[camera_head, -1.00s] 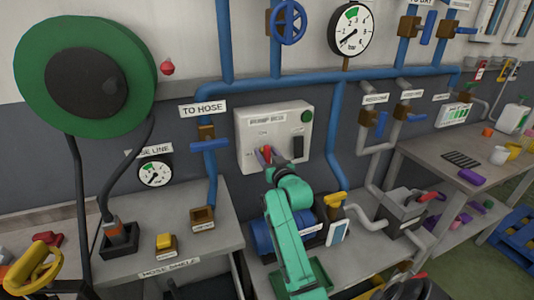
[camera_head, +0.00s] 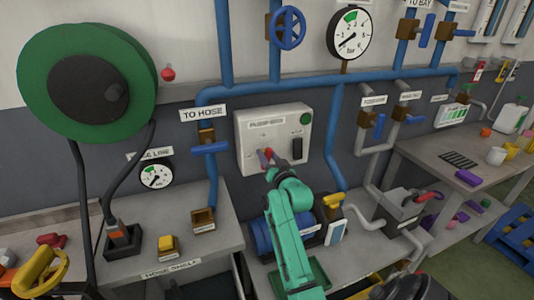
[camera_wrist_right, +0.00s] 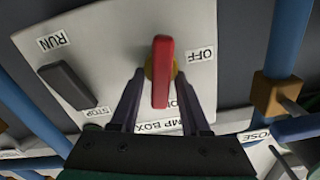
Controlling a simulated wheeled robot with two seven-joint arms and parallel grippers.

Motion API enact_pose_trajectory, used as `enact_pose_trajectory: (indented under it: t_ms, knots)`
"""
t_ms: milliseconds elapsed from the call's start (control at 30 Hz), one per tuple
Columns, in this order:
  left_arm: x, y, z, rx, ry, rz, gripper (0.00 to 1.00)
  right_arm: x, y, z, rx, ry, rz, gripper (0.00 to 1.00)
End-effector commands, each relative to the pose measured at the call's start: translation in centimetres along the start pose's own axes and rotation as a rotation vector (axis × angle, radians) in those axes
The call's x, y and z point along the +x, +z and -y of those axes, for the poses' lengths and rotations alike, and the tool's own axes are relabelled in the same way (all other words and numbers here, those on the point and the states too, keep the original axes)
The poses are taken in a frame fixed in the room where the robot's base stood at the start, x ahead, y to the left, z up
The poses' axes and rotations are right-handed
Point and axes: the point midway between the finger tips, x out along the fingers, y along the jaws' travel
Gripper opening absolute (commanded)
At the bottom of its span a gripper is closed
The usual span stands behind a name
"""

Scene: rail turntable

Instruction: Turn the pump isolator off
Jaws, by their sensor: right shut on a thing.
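The pump box (camera_head: 250,128) is a pale panel on the wall with a red isolator handle (camera_head: 268,153) at its lower left. In the right wrist view the red handle (camera_wrist_right: 161,72) stands upright over a yellow hub. An OFF label (camera_wrist_right: 201,55) is to its right; another label by its lower end is mostly hidden. My right gripper (camera_wrist_right: 150,85) has its dark fingers on either side of the handle's lower part and is shut on it. In the head view my green right arm partly hides the handle. My left gripper is not in view.
A black RUN/STOP switch (camera_wrist_right: 66,85) and a green button (camera_head: 306,119) are on the same panel. Blue pipes (camera_head: 340,130) run above and beside it. A blue-handled valve (camera_head: 209,148) is to the left. A bench (camera_head: 190,262) stands below left.

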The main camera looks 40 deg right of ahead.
Motion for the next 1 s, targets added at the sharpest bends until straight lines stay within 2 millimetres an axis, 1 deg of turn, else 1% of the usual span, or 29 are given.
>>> enact_pose_trajectory:
  t_ms: [33, 300, 1000]
  knots:
    - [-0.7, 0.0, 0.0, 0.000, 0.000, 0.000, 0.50, 0.0, -0.2, 0.0, 0.043, 0.002, 0.002, 0.00]
    - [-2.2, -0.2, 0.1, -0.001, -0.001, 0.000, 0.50, 0.0, -0.1, -0.3, 0.302, 0.002, 0.003, 0.00]
    - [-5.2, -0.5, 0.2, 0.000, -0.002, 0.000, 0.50, 0.0, 0.5, -0.9, 0.959, 0.002, 0.003, 0.00]
